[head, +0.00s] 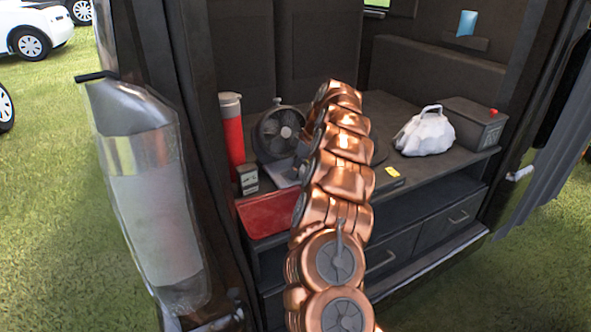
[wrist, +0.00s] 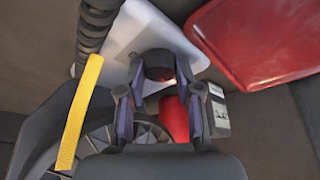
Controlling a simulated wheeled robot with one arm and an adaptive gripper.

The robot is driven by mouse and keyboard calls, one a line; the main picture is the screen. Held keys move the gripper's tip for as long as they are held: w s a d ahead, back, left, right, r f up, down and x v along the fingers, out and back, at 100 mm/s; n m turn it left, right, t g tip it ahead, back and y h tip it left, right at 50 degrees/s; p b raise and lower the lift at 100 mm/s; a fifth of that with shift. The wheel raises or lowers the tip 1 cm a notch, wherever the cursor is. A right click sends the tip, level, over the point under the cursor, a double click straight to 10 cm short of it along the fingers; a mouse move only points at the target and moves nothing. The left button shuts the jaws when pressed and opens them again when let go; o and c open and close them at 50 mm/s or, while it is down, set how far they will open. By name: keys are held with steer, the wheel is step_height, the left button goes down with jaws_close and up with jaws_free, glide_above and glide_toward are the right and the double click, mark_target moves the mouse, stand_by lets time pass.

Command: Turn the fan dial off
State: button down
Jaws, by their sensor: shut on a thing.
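The fan (head: 281,133) stands on the shelf in the vehicle, left of my arm in the head view. Its pale base (head: 281,172) shows in front of it. In the wrist view part of the round grille (wrist: 98,138) and the pale base (wrist: 140,28) are visible. A dark round dial (wrist: 158,62) sits on the base. My gripper (wrist: 159,82) has its two fingertips on either side of the dial, shut on it. The dial's marking cannot be read. In the head view my arm hides the gripper and the dial.
A red flask (head: 232,128), a small box (head: 247,178) and a red tray (head: 268,212) are close to the fan. The tray (wrist: 262,38) is also near in the wrist view. A white bag (head: 424,134) and a dark box (head: 474,124) stand at the right.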

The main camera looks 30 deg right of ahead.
steer(key=shift+f, duration=0.1)
steer(key=c, duration=0.8)
jaws_free()
